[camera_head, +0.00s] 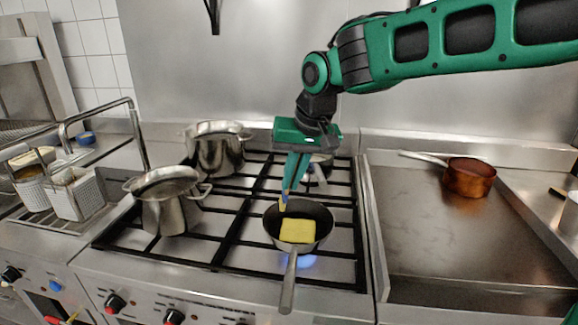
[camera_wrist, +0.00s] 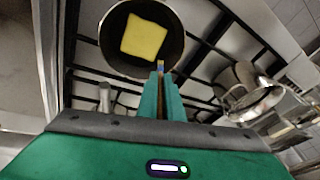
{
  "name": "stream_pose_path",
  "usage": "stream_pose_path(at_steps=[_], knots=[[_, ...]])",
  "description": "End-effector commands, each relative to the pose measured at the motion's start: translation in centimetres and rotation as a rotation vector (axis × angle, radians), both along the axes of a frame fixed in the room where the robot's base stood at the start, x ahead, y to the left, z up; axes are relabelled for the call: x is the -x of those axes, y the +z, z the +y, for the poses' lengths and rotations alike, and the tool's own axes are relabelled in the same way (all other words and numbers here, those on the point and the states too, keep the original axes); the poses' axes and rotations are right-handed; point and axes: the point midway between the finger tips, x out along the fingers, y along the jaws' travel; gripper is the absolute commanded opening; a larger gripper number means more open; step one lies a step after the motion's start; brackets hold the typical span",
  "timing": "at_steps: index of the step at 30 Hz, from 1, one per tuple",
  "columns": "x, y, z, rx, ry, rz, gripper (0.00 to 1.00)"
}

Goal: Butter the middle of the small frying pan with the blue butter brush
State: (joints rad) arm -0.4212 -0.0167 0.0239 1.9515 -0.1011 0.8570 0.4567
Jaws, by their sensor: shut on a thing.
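The small frying pan (camera_head: 322,222) sits on the front right of the stove grate, its handle (camera_head: 289,280) pointing to the front. A yellow, square patch of butter (camera_head: 297,231) covers the middle of its base; it also shows in the wrist view (camera_wrist: 144,38). My gripper (camera_head: 290,186) points down above the pan's back left rim. It is shut on the blue butter brush (camera_head: 284,199), of which only a small blue and yellowish end shows below the fingers. In the wrist view the brush tip (camera_wrist: 160,65) appears at the pan's edge; contact with the pan cannot be told.
Another pan is partly hidden behind my gripper. A copper pan (camera_head: 470,178) sits on the flat griddle (camera_head: 430,245) at right. Fryer baskets (camera_head: 78,197) stand at left. A blue flame shows under the frying pan.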

Motion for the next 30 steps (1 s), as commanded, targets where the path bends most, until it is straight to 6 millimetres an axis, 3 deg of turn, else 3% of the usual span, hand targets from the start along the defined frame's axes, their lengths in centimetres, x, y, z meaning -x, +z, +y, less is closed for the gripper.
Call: stream_pose_path(at_steps=[12,30], knots=[[-0.1,3.3,-0.4,-0.001,-0.006,-0.001,0.00],[-0.1,3.4,-0.4,0.000,-0.005,0.000,0.00]])
